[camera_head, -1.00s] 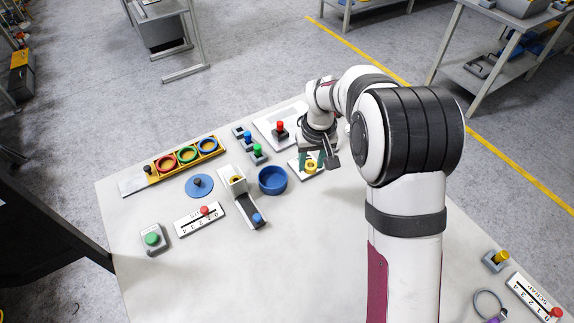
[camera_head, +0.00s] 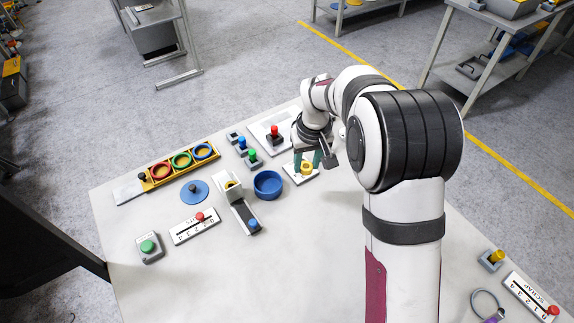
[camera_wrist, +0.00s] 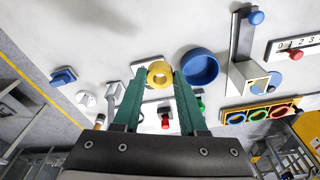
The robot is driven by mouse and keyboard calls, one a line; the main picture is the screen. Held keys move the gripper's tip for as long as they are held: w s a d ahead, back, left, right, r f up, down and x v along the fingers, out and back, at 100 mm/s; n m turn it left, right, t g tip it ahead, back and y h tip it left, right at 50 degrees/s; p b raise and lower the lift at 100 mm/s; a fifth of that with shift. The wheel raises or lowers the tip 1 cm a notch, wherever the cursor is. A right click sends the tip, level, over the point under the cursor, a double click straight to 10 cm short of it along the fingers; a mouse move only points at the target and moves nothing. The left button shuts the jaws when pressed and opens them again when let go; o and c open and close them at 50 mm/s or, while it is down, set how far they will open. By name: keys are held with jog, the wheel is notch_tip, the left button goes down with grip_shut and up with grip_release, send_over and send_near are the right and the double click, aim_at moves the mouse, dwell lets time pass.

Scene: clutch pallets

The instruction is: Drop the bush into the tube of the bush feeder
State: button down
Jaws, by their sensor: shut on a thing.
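The yellow ring-shaped bush (camera_head: 307,169) is between the green fingers of my gripper (camera_head: 308,166). It is also at the fingertips (camera_wrist: 160,80) in the wrist view, its hole facing the camera (camera_wrist: 152,71). The gripper is shut on it, over or at a small white plate (camera_head: 297,180); I cannot tell whether bush and plate touch. What looks like the bush feeder (camera_head: 232,196) stands left of the gripper, past a blue round dish. It has a pale box-like top with something yellow inside and a chute with a blue knob (camera_head: 253,224).
The blue dish (camera_head: 267,186) lies between gripper and feeder. A white plate with a red knob (camera_head: 274,134) and small blue and green knobbed blocks (camera_head: 251,155) stand behind. A yellow tray with coloured rings (camera_head: 163,180) is far left. The table's front middle is clear.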

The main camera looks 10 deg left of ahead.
jog(key=s+a+r+n, duration=0.1)
jog(key=s+a+n, duration=0.15)
jog(key=a, duration=0.65)
jog(key=s+a+r+n, duration=0.1)
jog(key=s+a+n, duration=0.15)
jog(key=a, duration=0.75)
jog(key=shift+g+y, duration=0.3)
jog(key=shift+w+d+f, duration=0.1)
jog(key=shift+w+f, duration=0.1)
jog(key=shift+f, duration=1.1)
jog(key=shift+w+d+f, duration=0.1)
jog(key=shift+w+f, duration=0.05)
jog(key=shift+f, duration=1.15)
jog(key=shift+c, duration=1.9)
grip_release()
